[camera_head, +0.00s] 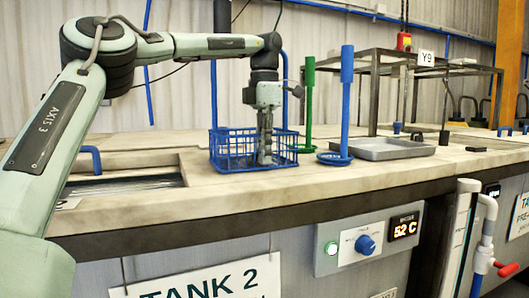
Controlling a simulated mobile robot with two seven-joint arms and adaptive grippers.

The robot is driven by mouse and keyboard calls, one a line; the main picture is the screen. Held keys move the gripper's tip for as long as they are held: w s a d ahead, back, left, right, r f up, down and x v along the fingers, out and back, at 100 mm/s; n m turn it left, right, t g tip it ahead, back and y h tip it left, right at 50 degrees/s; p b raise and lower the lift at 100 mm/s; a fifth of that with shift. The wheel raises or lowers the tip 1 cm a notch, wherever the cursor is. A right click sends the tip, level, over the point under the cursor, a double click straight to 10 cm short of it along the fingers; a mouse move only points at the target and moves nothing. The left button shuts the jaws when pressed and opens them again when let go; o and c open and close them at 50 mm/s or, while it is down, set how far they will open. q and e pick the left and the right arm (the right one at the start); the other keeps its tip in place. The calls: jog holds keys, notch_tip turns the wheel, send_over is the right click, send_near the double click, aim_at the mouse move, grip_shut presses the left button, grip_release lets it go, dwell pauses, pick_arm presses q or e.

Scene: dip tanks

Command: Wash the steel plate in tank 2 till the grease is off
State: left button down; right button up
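My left gripper (264,158) points straight down into a blue wire basket (232,160) on the pale worktop. Its fingers look close together, but the basket wires cross in front and I cannot tell whether they are shut or hold anything. I cannot make out a steel plate or any grease. The opening of tank 2 (125,184) lies in the worktop left of the basket, partly behind my arm. The TANK 2 sign (205,282) hangs on the front below. My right gripper is not in view.
A green-handled tool (309,100) and a blue-handled tool (346,95) stand right of the basket. A shallow grey tray (381,149) lies further right, before a dark metal rack (374,90). The front panel has a blue knob (365,244) and a lit temperature display (404,228).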

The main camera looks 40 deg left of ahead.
pick_arm(q)
jog(key=c, duration=1.7)
grip_release()
jog(key=shift+f, duration=0.15)
jog(key=r, duration=0.6)
jog(key=shift+w+d+r, duration=0.2)
jog(key=shift+w+r, duration=0.05)
jog(key=shift+r, duration=0.1)
jog(key=shift+a+r, duration=0.1)
jog(key=shift+r, duration=0.35)
